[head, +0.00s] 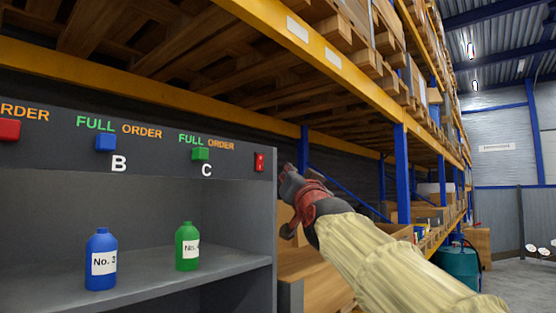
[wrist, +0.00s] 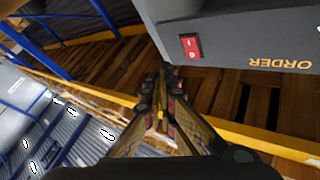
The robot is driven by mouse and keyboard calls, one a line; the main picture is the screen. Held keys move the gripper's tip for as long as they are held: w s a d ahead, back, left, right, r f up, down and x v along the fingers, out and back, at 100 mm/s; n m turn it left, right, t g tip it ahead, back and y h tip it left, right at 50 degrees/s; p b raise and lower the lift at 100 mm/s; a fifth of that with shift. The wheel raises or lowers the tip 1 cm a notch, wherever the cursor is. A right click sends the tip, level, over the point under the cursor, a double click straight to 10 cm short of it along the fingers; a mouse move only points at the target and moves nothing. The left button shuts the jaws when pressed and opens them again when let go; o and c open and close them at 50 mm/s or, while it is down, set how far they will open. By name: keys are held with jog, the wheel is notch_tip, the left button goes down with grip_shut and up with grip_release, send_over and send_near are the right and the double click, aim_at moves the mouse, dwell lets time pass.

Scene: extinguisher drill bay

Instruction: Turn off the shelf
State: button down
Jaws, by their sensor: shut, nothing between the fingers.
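The grey shelf (head: 225,275) stands at the left in the head view. A small red rocker switch (head: 259,162) sits at the right end of its top panel. In the wrist view the switch (wrist: 190,46) shows white marks, near the upside-down word ORDER. Which side of it is pressed I cannot tell. My gripper (head: 287,172) is just right of the switch in the head view, apart from it as far as I can see. In the wrist view my gripper (wrist: 161,93) is shut and empty, with the switch beyond and right of its fingertips.
A blue bottle (head: 101,262) and a green bottle (head: 187,249) stand on the shelf. Red (head: 9,130), blue (head: 105,142) and green (head: 200,154) buttons are on the panel. A tall pallet rack (head: 402,165) rises behind. Open floor (head: 520,275) lies at the right.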

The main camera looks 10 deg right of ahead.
aim_at(260, 162)
jog(key=shift+m+t+h, duration=0.7)
jog(key=shift+m+h, duration=0.1)
jog(key=r, duration=0.1)
jog(key=s+d+r, duration=0.1)
jog(key=d+r, duration=0.1)
jog(key=r, duration=0.1)
jog(key=shift+s+d, duration=0.15)
jog(key=shift+s, duration=0.25)
jog(key=w+a+r+p, duration=0.1)
jog(key=w+a+p, duration=0.4)
jog(key=w+p, duration=0.2)
jog(key=shift+a, duration=0.15)
jog(key=shift+w+r+p, duration=0.15)
jog(key=shift+w+p, duration=0.05)
jog(key=shift+p, duration=0.1)
dwell(0.4)
jog(key=shift+w+a, duration=0.2)
